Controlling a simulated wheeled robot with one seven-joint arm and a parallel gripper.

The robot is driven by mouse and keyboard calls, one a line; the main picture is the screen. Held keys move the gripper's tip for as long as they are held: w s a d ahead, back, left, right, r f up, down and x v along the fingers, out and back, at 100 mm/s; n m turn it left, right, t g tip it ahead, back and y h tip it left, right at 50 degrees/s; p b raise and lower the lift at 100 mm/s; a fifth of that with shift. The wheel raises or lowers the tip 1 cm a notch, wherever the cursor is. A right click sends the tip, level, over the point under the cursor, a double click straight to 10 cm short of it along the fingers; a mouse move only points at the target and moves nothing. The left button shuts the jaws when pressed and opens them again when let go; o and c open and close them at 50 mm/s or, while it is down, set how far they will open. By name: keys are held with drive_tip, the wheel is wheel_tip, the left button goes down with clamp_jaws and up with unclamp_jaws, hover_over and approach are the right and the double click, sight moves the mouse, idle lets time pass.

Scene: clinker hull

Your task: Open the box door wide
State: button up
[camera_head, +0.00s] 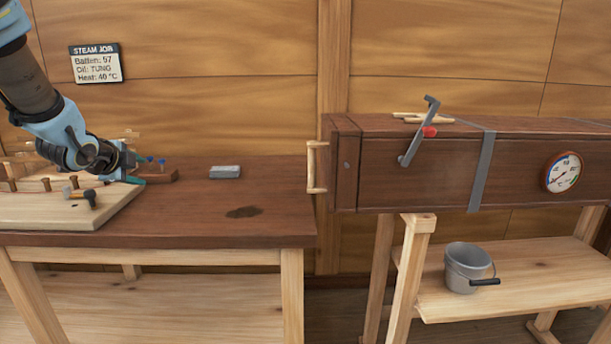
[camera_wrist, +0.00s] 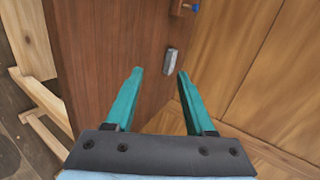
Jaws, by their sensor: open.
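The box (camera_head: 430,170) is a long dark wooden chest on a trestle at the right in the head view. Its door (camera_head: 345,165) is the left end panel and looks shut, with a pale wooden handle (camera_head: 313,167) on its left face. A grey metal lever (camera_head: 412,140) with a red knob slants across the front near the door. My gripper (camera_head: 139,172) is at the left over the workbench, well apart from the box. In the wrist view my gripper (camera_wrist: 160,85) has its two teal fingers spread with nothing held between them.
The workbench (camera_head: 190,240) carries a pale board with pegs and a mallet (camera_head: 82,195), a grey block (camera_head: 225,172) and a dark stain. A bucket (camera_head: 468,268) stands on the trestle shelf. A gap separates bench and trestle.

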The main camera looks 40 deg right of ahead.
drive_tip(key=d+m+g+h+b, duration=0.1)
drive_tip(key=d+m+h, duration=0.3)
drive_tip(key=d+m, duration=0.35)
drive_tip(key=m+g+h+b, duration=0.1)
drive_tip(key=m+g+h, duration=0.4)
drive_tip(key=m+g, duration=1.75)
hover_over(312, 187)
drive_tip(key=shift+w+d+f+m+t, duration=0.1)
drive_tip(key=shift+m+t, duration=0.75)
drive_tip(key=shift+t, duration=0.05)
drive_tip(key=shift+w+d+r+m+t, duration=0.1)
drive_tip(key=shift+w+d+m+t, duration=0.05)
drive_tip(key=shift+m+t, duration=0.75)
drive_tip(key=shift+w+d+f+m+t, duration=0.1)
drive_tip(key=shift+m+t, duration=0.65)
drive_tip(key=shift+t, duration=0.2)
clamp_jaws()
